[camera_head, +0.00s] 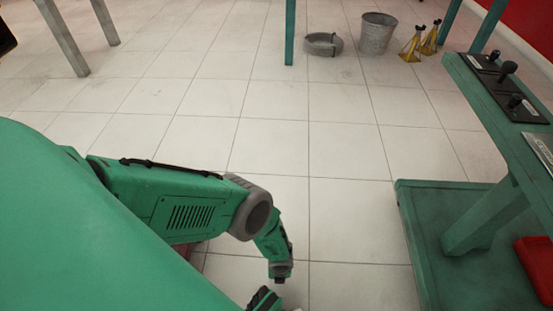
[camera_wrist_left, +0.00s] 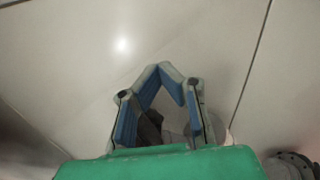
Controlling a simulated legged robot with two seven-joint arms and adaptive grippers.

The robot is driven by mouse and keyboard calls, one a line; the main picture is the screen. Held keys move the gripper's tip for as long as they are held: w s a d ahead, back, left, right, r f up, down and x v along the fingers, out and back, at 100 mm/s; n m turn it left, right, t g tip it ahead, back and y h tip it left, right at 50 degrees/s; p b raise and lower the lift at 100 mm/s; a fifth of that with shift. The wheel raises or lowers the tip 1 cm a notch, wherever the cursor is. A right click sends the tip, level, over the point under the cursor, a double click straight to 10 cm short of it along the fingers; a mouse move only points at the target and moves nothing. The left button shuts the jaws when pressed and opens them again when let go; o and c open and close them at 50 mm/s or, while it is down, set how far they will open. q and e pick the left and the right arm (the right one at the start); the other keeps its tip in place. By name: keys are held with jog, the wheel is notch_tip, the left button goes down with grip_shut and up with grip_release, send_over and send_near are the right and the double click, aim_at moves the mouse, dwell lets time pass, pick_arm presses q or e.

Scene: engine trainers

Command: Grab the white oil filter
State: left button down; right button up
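My left gripper (camera_wrist_left: 163,69) shows in the left wrist view, with blue-padded fingers bent inward so that their tips meet at the top. A gap remains between the lower finger parts. A dark shape and a pale patch show in that gap; I cannot tell whether either is gripped. I cannot make out the white oil filter for certain in either view. In the head view my green left arm reaches down to the bottom centre, where its end is only partly seen. My right gripper is not in view.
A green stand (camera_head: 480,215) with a wide base and black controls is at the right, with a red item (camera_head: 536,265) on its base. The tiled floor between is clear.

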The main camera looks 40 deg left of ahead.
pick_arm(q)
jog(key=shift+c, duration=1)
grip_release()
jog(key=shift+r, duration=0.1)
notch_tip(320, 180, up, 14)
jog(key=d+p, duration=0.1)
jog(key=p, duration=0.8)
jog(key=shift+s+p, duration=0.2)
jog(key=shift+p, duration=0.15)
